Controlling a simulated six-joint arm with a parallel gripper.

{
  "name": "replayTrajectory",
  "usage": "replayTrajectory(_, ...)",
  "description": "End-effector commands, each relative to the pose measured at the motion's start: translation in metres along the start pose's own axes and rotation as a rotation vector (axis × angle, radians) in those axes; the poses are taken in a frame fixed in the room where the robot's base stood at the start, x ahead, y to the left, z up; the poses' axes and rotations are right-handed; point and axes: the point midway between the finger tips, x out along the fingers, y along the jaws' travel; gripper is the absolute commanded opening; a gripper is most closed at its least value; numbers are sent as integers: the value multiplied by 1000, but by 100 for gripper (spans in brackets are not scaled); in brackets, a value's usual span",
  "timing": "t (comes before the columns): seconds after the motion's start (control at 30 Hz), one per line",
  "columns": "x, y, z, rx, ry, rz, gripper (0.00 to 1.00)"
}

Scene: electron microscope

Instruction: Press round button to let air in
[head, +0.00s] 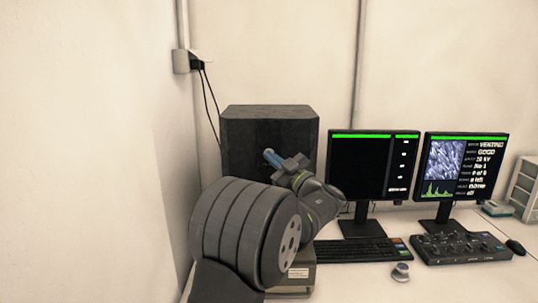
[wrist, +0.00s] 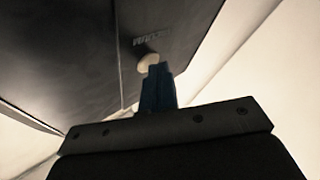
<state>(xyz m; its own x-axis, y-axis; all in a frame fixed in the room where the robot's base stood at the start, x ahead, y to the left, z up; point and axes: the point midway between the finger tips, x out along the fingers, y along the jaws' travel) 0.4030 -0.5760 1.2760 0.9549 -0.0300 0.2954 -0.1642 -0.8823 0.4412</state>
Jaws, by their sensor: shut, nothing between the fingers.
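The dark microscope housing (head: 268,122) stands on the bench, with my arm in front of its lower part. A pale round button (wrist: 148,62) is on its dark panel (wrist: 85,55) in the wrist view, beside a small raised label (wrist: 150,39). My gripper (wrist: 155,70) has blue fingers that are shut and empty. Their tips overlap the button's lower edge in the wrist view; they look at or very near it, but I cannot tell whether they press it. In the head view my gripper (head: 271,157) is at the housing's front, and the button is hidden or too small.
Two monitors (head: 374,165) (head: 464,170) stand to the right; the right one's top line seems to read VENTING. A keyboard (head: 362,250), a control panel (head: 461,247), a small grey knob-like object (head: 401,271) and a mouse (head: 515,247) lie before them. A wall is close on the left.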

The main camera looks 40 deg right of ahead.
Motion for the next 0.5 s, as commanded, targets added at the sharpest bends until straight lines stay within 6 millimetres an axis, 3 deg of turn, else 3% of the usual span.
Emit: replayTrajectory(0.5,-10,-7,-7,-1,-1,1,0)
